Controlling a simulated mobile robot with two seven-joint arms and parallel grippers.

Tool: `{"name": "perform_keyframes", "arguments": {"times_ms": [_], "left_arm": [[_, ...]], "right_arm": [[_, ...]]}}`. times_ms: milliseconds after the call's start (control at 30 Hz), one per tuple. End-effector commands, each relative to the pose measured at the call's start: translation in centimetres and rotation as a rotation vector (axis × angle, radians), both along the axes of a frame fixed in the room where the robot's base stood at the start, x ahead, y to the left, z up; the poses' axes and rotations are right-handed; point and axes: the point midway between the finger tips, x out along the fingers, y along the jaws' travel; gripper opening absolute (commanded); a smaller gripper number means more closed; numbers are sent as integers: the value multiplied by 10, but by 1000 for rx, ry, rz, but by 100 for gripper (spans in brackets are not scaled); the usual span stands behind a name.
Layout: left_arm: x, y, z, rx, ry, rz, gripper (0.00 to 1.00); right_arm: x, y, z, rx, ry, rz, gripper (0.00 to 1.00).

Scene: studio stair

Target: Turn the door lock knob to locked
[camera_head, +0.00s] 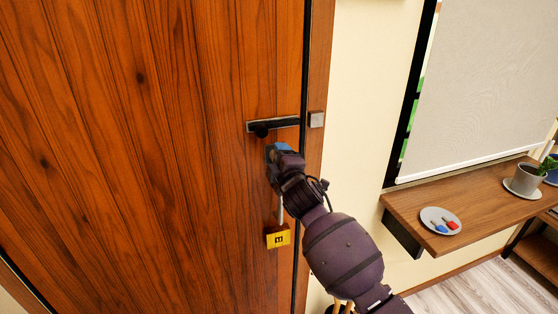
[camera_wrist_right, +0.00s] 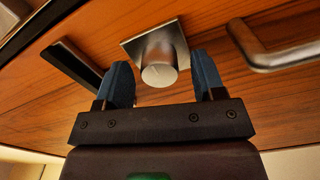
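A wooden door (camera_head: 150,150) fills the left of the head view, with a dark lever handle (camera_head: 272,125) near its right edge. The lock knob (camera_wrist_right: 158,70) is a round metal knob on a square plate, seen in the right wrist view; in the head view my gripper hides it. My right gripper (camera_head: 280,156) is just below the lever handle, close to the door. In the right wrist view its two blue fingers (camera_wrist_right: 164,80) are open, one on each side of the knob, with gaps visible. Contact cannot be told. My left gripper is not in view.
A yellow tag (camera_head: 278,239) hangs below my gripper. A wooden shelf (camera_head: 470,195) at right holds a plate (camera_head: 429,214) and a potted plant (camera_head: 527,180). A pale wall (camera_head: 365,80) lies between.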

Motion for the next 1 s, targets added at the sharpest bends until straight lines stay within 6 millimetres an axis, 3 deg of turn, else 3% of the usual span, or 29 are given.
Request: {"name": "perform_keyframes", "arguments": {"times_ms": [367,1000], "left_arm": [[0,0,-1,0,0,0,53],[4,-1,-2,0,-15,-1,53]], "right_arm": [[-10,-4,-1,-1,-1,-1,63],[-93,-30,0,-1,-1,1,63]]}}
